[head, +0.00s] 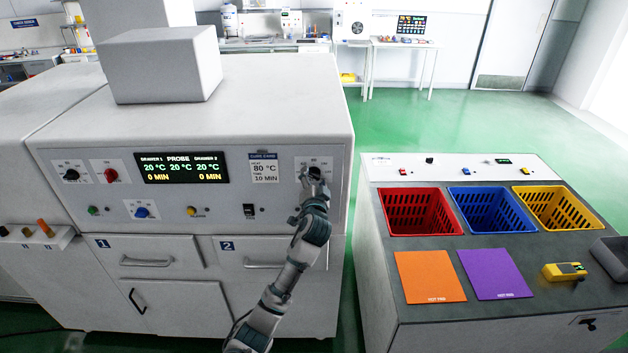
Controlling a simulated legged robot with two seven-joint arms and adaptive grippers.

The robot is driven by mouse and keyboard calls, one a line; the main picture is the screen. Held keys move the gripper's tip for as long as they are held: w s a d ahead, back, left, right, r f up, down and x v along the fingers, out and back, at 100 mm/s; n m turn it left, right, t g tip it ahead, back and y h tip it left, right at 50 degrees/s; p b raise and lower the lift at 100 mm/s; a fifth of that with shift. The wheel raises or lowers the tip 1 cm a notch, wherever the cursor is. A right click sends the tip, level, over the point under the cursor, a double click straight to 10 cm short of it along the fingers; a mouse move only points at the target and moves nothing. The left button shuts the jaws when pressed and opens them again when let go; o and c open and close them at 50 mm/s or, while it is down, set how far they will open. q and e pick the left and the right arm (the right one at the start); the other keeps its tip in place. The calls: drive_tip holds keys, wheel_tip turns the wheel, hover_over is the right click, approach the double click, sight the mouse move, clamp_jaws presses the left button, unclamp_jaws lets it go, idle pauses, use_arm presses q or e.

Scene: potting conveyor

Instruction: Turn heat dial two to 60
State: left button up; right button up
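The white machine's front panel (230,205) carries several dials. A white dial plate (301,162) with small dark markings is at its right end, above drawer 2 (246,244). My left gripper (313,175) is at this plate, in front of its middle, and covers the knob there. I cannot tell whether its fingers touch or grip the knob, or where the knob points. The panel display (182,167) reads 20 °C for drawer 1, probe and drawer 2, and 0 MIN twice. My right gripper is not in view.
A card (264,168) beside the plate reads 80 °C, 10 MIN. A black knob (71,175), red knob (110,176), blue knob (141,212) and black switch (249,210) are further left. Right of a floor gap stands a bench (430,230) with red, blue and yellow baskets.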

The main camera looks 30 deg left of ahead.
use_arm(q)
drive_tip(key=shift+r, duration=0.1)
drive_tip(key=v, duration=1.2)
drive_tip(key=shift+f, duration=0.2)
